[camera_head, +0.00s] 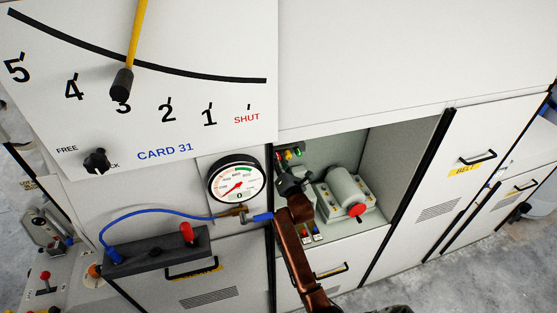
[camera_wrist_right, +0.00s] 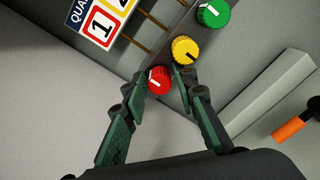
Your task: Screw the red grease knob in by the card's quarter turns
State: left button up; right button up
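The red grease knob (camera_wrist_right: 159,80) has a white mark pointing up and left in the right wrist view. It sits at the near end of a row with a yellow knob (camera_wrist_right: 185,51) and a green knob (camera_wrist_right: 213,14). My right gripper (camera_wrist_right: 160,82) has its two fingertips on either side of the red knob, seemingly closed against it. A card (camera_wrist_right: 101,25) beside the row shows "QUA" and a large 1; the rest is cut off. My left gripper is out of view.
A grey motor unit with a red knob (camera_head: 357,210) stands right of my gripper in the recess (camera_head: 400,165). A pressure gauge (camera_head: 236,183) and blue hose (camera_head: 160,212) are to the left. A large CARD 31 dial (camera_head: 200,60) fills the upper left.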

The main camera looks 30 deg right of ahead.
jog(key=shift+c, duration=0.6)
grip_shut()
jog(key=shift+m, duration=0.3)
jog(key=m+p, duration=0.4)
jog(key=m, duration=1.3)
jog(key=shift+f, duration=0.1)
